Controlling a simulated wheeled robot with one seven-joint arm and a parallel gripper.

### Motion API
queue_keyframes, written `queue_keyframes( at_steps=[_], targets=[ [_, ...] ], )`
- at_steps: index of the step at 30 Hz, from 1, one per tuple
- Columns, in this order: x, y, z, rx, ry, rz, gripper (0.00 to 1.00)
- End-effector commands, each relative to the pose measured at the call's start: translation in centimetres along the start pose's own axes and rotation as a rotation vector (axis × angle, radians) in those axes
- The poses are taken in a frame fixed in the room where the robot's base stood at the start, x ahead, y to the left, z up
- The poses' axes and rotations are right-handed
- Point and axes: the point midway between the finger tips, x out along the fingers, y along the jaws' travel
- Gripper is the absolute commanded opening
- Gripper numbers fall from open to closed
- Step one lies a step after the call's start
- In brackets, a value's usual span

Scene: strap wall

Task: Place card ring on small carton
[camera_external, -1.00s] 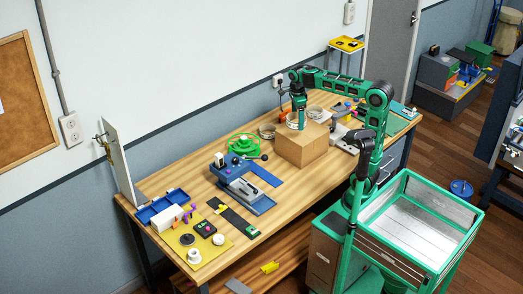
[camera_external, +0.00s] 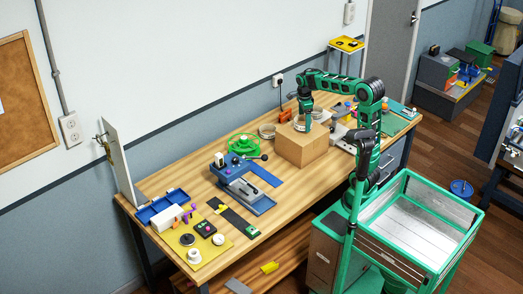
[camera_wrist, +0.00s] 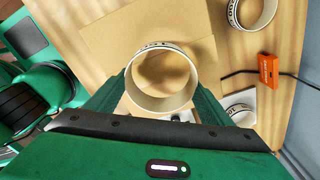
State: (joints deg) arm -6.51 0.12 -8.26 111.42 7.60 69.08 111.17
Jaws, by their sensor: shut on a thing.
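My gripper (camera_external: 307,124) is over the top of the brown small carton (camera_external: 303,150), which stands on the bench. In the wrist view my gripper (camera_wrist: 163,86) has a green finger on each side of a pale card ring (camera_wrist: 160,107) and is shut on it. The ring has dark lettering on its rim, and I see through it to brown cardboard. The carton top (camera_wrist: 110,35) fills the upper middle of the wrist view. Whether the ring touches the carton is unclear. My gripper partly hides the ring in the external view.
A green round fixture (camera_external: 243,145) and a blue device (camera_external: 235,172) stand left of the carton.

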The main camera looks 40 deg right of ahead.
Motion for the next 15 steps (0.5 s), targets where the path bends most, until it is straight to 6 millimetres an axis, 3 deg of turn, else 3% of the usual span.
queue_keyframes(
  at_steps=[4, 15],
  targets=[
    [1.9, 0.0, 0.1, 0.001, 0.001, 0.001, 0.54],
    [2.3, 0.0, 0.1, 0.001, 0.0, 0.0, 0.54]
  ],
)
